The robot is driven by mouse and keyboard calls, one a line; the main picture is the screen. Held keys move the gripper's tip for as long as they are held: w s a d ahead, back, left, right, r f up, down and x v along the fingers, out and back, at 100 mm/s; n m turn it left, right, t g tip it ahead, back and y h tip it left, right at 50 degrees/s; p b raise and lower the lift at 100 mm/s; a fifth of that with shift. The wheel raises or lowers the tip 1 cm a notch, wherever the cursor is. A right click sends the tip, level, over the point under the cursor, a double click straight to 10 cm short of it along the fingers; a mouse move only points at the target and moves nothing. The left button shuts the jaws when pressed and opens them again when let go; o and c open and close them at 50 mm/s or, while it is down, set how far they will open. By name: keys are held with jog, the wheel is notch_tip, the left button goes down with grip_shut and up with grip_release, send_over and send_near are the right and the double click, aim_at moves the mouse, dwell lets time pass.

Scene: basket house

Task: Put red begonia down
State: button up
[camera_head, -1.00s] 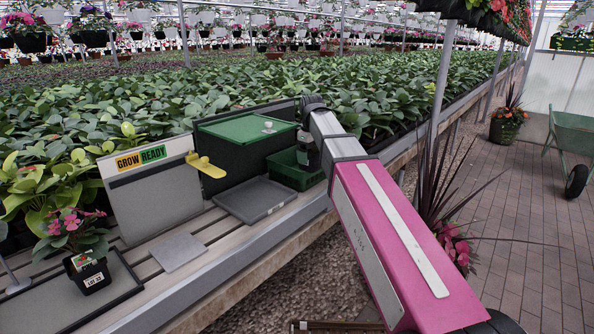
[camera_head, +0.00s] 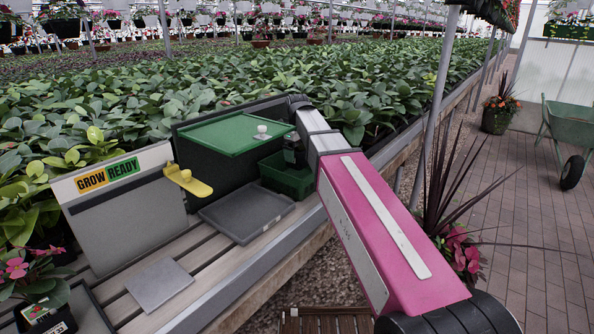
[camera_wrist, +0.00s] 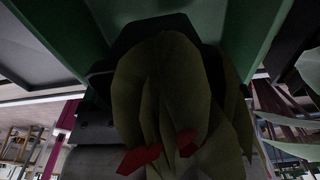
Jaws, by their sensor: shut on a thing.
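The red begonia (camera_wrist: 165,90) fills the middle of the wrist view, with large dark green leaves and a few red petals. My gripper (camera_head: 294,152) is shut on it, at the far end of my arm. In the head view my gripper is over the green crate (camera_head: 287,184), beside the dark box with a green lid (camera_head: 225,138). The begonia cannot be made out in the head view, and its pot and what lies under it are hidden.
A grey tray (camera_head: 246,212) lies in front of the box. A GROW READY board (camera_head: 125,215) with a yellow scoop-like piece (camera_head: 188,180) stands left. A flat grey plate (camera_head: 160,284) and a potted pink-flowered plant (camera_head: 35,285) are nearer. Leafy plants (camera_head: 100,125) fill the bed behind.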

aim_at(297, 168)
jog(key=shift+f, duration=3.2)
jog(key=shift+f, duration=0.1)
jog(key=o, duration=0.8)
notch_tip(297, 168, up, 12)
jog(key=shift+r, duration=0.15)
